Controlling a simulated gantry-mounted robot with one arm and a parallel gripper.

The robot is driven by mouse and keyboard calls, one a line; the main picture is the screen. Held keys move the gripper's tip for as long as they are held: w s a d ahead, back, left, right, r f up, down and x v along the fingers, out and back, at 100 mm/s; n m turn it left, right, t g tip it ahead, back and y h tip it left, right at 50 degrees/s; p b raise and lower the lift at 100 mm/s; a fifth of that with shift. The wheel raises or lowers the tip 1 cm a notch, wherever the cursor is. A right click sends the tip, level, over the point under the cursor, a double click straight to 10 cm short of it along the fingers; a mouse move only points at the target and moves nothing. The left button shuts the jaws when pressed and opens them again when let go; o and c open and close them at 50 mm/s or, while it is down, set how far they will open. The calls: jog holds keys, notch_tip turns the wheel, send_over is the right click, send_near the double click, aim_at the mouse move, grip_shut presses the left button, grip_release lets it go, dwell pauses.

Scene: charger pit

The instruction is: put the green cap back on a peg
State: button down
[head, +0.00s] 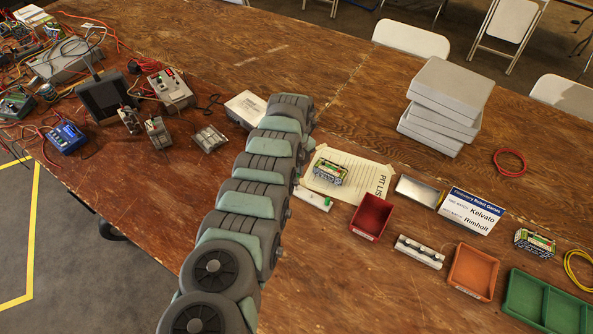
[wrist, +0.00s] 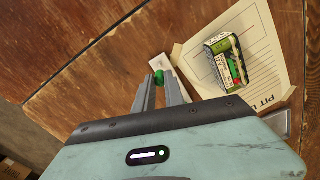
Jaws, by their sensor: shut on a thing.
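My gripper (wrist: 159,80) is shut on the small green cap (wrist: 159,76), which sits between its fingertips in the wrist view. A small white block (wrist: 159,62) lies just beyond the fingertips, partly hidden by them. Whether the cap touches it, I cannot tell. In the head view my arm hides the gripper, and the white block (head: 312,199) shows beside the arm with a small green spot near its right end. Another white rack (head: 420,252) with a row of dark pegs or caps stands to the right, between the red and orange trays.
A circuit board pack (wrist: 225,60) lies on the lined paper (wrist: 262,75) beside the fingers. A red tray (head: 371,217), an orange tray (head: 473,271), a green tray (head: 545,303) and a sign (head: 469,211) stand to the right. Grey cases (head: 450,90) are stacked behind.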

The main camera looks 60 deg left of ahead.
jog(key=shift+f+b, duration=2.05)
jog(key=shift+f, duration=0.4)
jog(key=shift+f, duration=0.15)
dwell(0.3)
jog(key=c, duration=1.3)
grip_release()
jog(key=shift+o, duration=0.3)
jog(key=shift+o, duration=0.6)
jog(key=shift+r+p, duration=3.55)
jog(key=shift+r, duration=0.2)
